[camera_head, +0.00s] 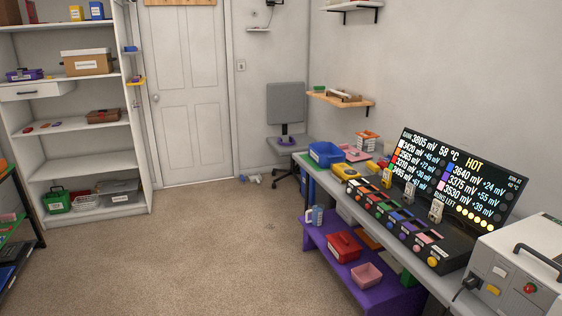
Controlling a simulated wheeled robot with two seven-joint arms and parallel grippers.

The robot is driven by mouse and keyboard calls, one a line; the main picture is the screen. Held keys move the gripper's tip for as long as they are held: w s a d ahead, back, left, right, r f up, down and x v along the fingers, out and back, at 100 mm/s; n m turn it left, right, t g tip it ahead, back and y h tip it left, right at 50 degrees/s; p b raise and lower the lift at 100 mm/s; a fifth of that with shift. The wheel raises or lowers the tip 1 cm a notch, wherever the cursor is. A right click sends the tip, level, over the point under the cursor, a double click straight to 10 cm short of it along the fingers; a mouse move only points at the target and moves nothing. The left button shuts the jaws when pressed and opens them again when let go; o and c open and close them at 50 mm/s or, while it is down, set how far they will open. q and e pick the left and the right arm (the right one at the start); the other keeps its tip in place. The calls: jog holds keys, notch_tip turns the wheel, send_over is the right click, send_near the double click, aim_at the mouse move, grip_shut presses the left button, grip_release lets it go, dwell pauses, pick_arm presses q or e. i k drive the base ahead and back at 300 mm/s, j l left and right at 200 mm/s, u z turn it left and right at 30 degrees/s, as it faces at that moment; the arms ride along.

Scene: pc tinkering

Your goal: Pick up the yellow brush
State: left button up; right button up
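I cannot clearly make out a yellow brush from here. A flat yellow item (352,170) lies on the workbench just right of the blue bin; its shape is too small to name. A small upright yellow item (387,178) stands on the bench near the left end of the display. Another small yellow item (136,82) sits on a little ledge at the right side of the white shelf unit. Neither of my grippers is in view.
The workbench (440,281) runs along the right, with a blue bin (326,154), a lit display (455,180) and a grey power box (520,270). A purple lower shelf (385,295) juts out beneath. An office chair (286,105) stands at the back. Carpet (215,245) is clear.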

aim_at(373, 169)
jog(key=i+z, duration=0.15)
jog(key=i, duration=0.3)
jog(key=i+j+z, duration=0.15)
jog(key=i, duration=0.25)
jog(key=i+j+z, duration=0.15)
jog(key=i, duration=0.3)
jog(key=i+j+z, duration=0.2)
jog(key=i+z, duration=0.15)
jog(key=z, duration=0.15)
jog(key=i+j+z, duration=0.3)
jog(key=z, duration=0.2)
jog(key=i+j+z, duration=0.25)
jog(key=j+z, duration=0.2)
jog(key=i+j+z, duration=0.2)
jog(key=j+z, duration=0.2)
jog(key=j, duration=0.25)
